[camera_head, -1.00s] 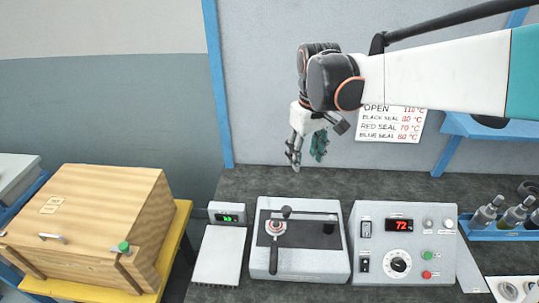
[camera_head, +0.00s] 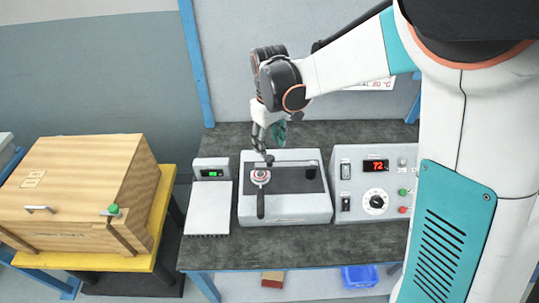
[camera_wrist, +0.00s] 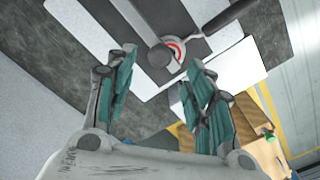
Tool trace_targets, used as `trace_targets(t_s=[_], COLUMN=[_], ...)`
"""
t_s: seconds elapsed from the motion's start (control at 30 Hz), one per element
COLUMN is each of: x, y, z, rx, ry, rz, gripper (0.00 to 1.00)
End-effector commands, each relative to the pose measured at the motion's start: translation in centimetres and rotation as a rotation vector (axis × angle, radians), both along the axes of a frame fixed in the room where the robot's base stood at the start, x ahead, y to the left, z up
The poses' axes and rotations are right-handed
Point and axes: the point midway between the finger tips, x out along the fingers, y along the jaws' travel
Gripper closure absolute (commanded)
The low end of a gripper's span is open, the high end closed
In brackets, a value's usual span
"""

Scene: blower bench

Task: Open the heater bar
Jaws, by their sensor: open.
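The grey heater unit (camera_head: 315,209) stands on the bench, with a dark plate on its top. The heater bar (camera_head: 296,163) appears to lie across that plate, with a round dark knob at its left end; the knob (camera_wrist: 161,56) also shows in the wrist view. Beside the knob are a red-marked ring (camera_head: 260,176) and a black lever (camera_head: 261,203) pointing to the front. My gripper (camera_head: 267,151) is above the unit's back left part, fingers down. In the wrist view my gripper (camera_wrist: 160,75) is open and empty, with the knob beyond its fingertips; contact is not visible.
A small white device with a green display (camera_head: 212,173) stands left of the unit, and a control box reading 72 (camera_head: 375,166) stands right. A wooden box (camera_head: 75,190) is on a yellow stand at far left. Bare bench (camera_head: 290,240) lies in front.

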Motion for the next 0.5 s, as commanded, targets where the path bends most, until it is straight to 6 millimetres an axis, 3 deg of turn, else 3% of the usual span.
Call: trace_targets(t_s=[0.2,0.5], x=[0.0,0.0], y=[0.0,0.0], z=[-3.4,-4.7], rx=[0.0,0.0], ry=[0.0,0.0], rz=[0.0,0.0], gripper=[0.52,0.52])
